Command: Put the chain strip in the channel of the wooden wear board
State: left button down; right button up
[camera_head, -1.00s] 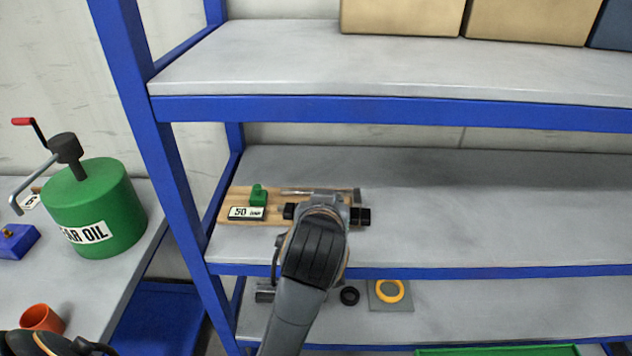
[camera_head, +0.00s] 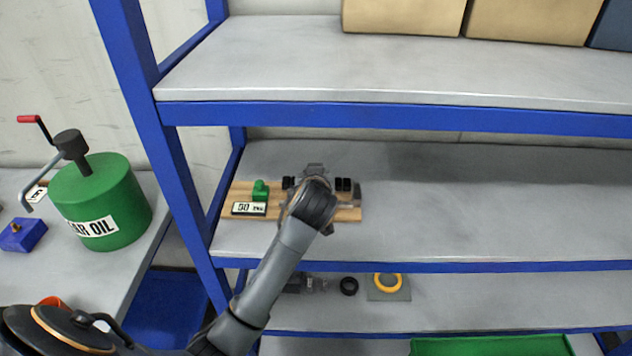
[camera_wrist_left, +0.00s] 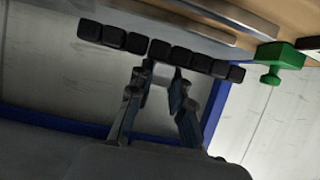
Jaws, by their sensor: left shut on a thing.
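The chain strip, a row of several black blocks, shows in the left wrist view (camera_wrist_left: 160,50) across my left gripper's fingertips. In the head view its ends stick out on both sides of my left gripper (camera_head: 315,182), and the right end is a black piece (camera_head: 343,184). My left gripper is shut on the strip near its middle. The wooden wear board (camera_head: 348,214) lies on the middle shelf under and behind the gripper. It also shows in the left wrist view (camera_wrist_left: 290,14), with grey metal rails. The strip looks apart from the board. The arm hides most of the channel. My right gripper is out of view.
A green block (camera_head: 260,191) and a number label (camera_head: 249,208) are on the board's left part. A blue post (camera_head: 178,180) stands to the left, and the upper shelf edge (camera_head: 400,113) runs above. The middle shelf is clear to the right (camera_head: 480,210).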

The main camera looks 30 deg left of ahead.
pick_arm(q)
jog(key=shift+w+a+f, duration=0.2)
jog(key=shift+w+f, duration=0.15)
jog(key=shift+f, duration=0.1)
notch_tip(320, 180, down, 2)
jog(key=shift+f+p, duration=0.15)
jog(key=shift+p, duration=0.6)
jog(key=shift+f, duration=0.45)
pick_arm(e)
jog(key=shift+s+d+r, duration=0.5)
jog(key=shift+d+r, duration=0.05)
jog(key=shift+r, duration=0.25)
pick_arm(q)
jog(key=shift+f, duration=0.15)
jog(key=c, duration=1.2)
grip_release()
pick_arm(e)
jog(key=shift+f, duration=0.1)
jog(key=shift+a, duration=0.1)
